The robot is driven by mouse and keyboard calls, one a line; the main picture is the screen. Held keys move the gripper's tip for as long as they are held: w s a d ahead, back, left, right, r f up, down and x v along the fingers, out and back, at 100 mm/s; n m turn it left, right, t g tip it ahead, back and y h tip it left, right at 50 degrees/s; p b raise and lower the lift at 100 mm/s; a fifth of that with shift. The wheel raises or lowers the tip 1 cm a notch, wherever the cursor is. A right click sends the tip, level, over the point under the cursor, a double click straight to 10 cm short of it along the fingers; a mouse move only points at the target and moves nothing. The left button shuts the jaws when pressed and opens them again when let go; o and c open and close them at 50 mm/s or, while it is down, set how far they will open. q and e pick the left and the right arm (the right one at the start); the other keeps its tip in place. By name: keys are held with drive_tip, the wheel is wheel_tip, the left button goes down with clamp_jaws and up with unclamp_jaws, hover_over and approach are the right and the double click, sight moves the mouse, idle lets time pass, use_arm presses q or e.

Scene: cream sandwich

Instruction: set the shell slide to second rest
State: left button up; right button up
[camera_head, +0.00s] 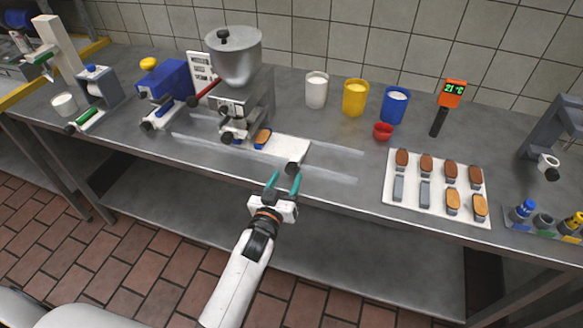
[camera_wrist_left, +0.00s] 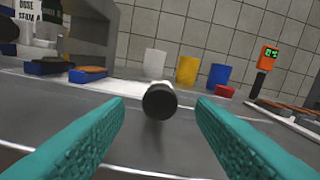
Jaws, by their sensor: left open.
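The shell slide (camera_head: 290,147) is a flat white plate lying between pale rails on the steel table, partly under the filling machine (camera_head: 245,95). Its left end carries blue holders with a brown shell (camera_head: 262,138). A dark round knob (camera_head: 293,168) sticks out of its front edge; it also shows end-on in the wrist view (camera_wrist_left: 159,101). My left gripper (camera_head: 284,180) has teal fingers and is open and empty, just in front of the knob. In the wrist view the knob lies between the fingers' lines, apart from both. My right gripper is not in view.
White (camera_head: 316,90), yellow (camera_head: 355,97) and blue (camera_head: 394,105) cups and a small red cup (camera_head: 382,131) stand behind. A thermometer (camera_head: 451,97) reads about 21 °C. A white tray (camera_head: 436,207) with several shells lies right. The rails (camera_head: 335,150) run clear to the slide's right.

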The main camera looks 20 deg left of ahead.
sight(290, 172)
use_arm(q)
drive_tip(key=shift+w+d, duration=0.1)
drive_tip(key=shift+w, duration=2.1)
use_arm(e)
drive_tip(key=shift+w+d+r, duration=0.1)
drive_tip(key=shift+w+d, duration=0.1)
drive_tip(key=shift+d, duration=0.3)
